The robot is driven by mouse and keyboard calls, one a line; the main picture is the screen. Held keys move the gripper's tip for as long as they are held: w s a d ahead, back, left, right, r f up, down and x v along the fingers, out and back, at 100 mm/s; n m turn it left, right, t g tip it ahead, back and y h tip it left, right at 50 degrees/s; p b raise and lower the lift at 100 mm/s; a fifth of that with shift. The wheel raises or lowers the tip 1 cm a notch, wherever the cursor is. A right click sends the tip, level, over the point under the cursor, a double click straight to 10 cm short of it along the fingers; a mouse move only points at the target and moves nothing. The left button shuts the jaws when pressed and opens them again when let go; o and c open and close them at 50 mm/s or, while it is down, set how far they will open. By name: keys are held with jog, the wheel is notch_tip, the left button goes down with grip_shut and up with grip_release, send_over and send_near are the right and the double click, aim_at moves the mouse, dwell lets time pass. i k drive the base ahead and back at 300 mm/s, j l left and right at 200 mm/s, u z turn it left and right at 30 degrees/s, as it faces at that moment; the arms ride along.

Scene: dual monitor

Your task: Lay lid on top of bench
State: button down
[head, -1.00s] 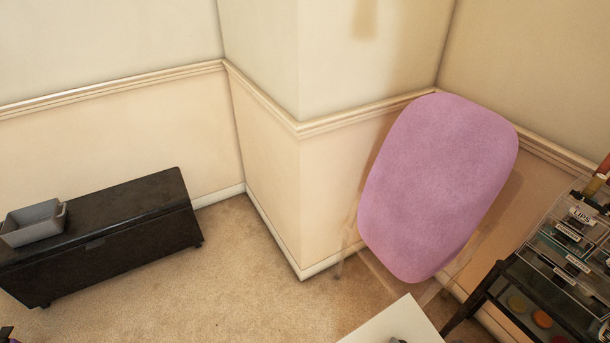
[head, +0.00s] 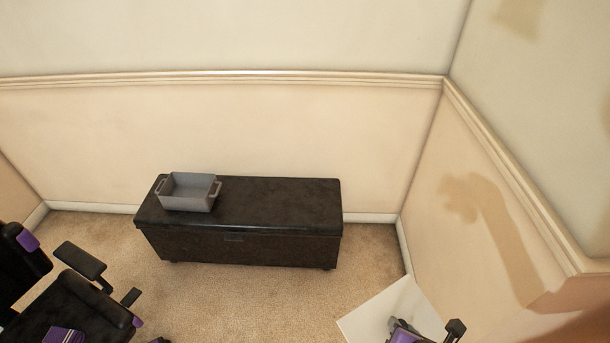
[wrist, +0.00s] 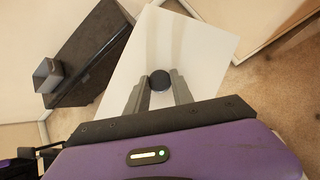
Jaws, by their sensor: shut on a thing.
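The lid is a flat white panel (wrist: 196,50) with a round black knob (wrist: 160,80), seen in the wrist view. My gripper (wrist: 160,88) is shut on the knob, with one finger on each side. In the head view the lid (head: 382,312) shows at the bottom right, tilted, held clear of the bench; my gripper's fingertips are hidden there. The bench (head: 280,205) is a long, low black box with a flat top, standing against the back wall. It also shows at the upper left of the wrist view (wrist: 98,50).
A grey open bin (head: 190,195) with handles sits on the left end of the bench; the right part of the top is bare. A black and purple office chair (head: 75,305) stands at the lower left. Carpet between is clear. A wall corner juts out at right.

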aim_at(259, 201)
jog(key=i+u, duration=0.45)
jog(key=i, duration=0.4)
jog(key=i+l+u, duration=0.15)
jog(key=i+u, duration=0.3)
jog(key=i, duration=0.35)
jog(key=i+j+z, duration=0.1)
jog(key=i+z, duration=0.2)
jog(key=i+j+z, duration=0.35)
jog(key=i, duration=0.2)
jog(key=l+z, duration=0.1)
